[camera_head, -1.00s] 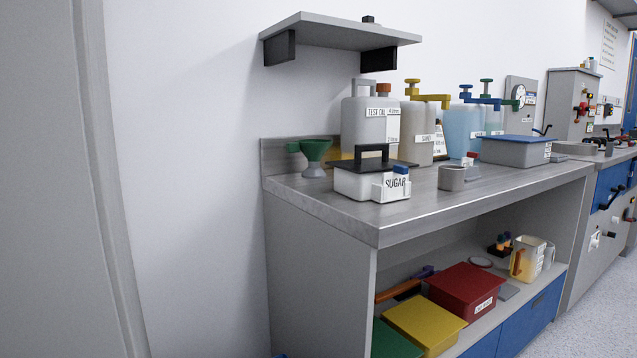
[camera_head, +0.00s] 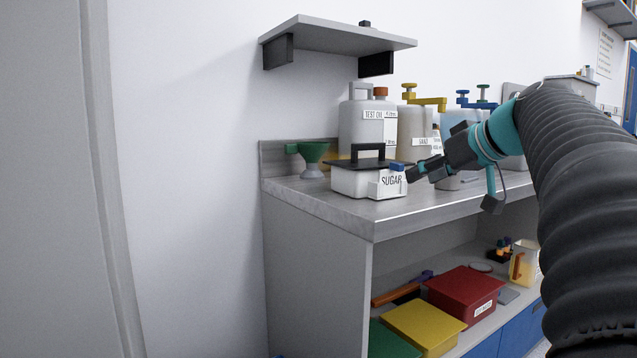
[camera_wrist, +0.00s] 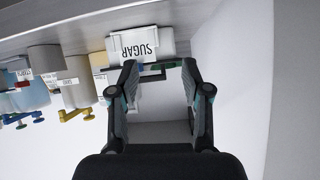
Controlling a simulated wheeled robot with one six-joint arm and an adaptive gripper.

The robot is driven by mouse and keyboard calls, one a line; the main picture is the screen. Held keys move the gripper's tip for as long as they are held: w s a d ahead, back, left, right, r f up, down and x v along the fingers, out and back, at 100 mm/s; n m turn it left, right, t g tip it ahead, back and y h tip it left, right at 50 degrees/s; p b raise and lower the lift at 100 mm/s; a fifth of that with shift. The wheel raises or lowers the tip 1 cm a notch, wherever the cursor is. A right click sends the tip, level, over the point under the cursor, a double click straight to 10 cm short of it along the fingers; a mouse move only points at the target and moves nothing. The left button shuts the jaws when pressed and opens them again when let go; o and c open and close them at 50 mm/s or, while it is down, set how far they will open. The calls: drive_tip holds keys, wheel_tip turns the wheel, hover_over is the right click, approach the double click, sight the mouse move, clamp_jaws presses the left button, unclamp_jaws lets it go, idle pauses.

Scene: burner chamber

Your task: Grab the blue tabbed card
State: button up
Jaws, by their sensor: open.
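The blue tabbed card shows as a small blue tab (camera_head: 397,166) above the white holder (camera_head: 387,189) on the front of the SUGAR box (camera_head: 352,182). The rest of the card is hidden in the holder. My gripper (camera_head: 416,173) is open, just right of the tab and close to it; the picture does not show whether they touch. In the wrist view the scene is upside down. My gripper (camera_wrist: 160,68) has its fingers spread in front of the SUGAR box (camera_wrist: 140,46), with a small blue piece (camera_wrist: 155,68) between the fingertips.
The TEST OIL jug (camera_head: 362,130) and a pump bottle (camera_head: 412,128) stand behind the box. A wall shelf (camera_head: 335,32) hangs above. Yellow (camera_head: 422,322) and red (camera_head: 465,290) boxes sit on the shelf below the counter (camera_head: 330,205).

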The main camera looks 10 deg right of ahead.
drive_tip(key=d+r+n+t, duration=0.1)
drive_tip(key=d+r, duration=0.3)
drive_tip(key=d, duration=0.1)
approach(402, 167)
drive_tip(key=x, duration=0.5)
drive_tip(key=shift+s+a+f, duration=0.1)
drive_tip(key=shift+s+f, duration=0.1)
drive_tip(key=shift+f, duration=0.05)
drive_tip(key=shift+r+x, duration=0.15)
drive_tip(key=shift+x, duration=1.2)
drive_tip(key=shift+r+x, duration=0.15)
drive_tip(key=shift+x, duration=1.15)
drive_tip(key=shift+w, duration=0.1)
clamp_jaws()
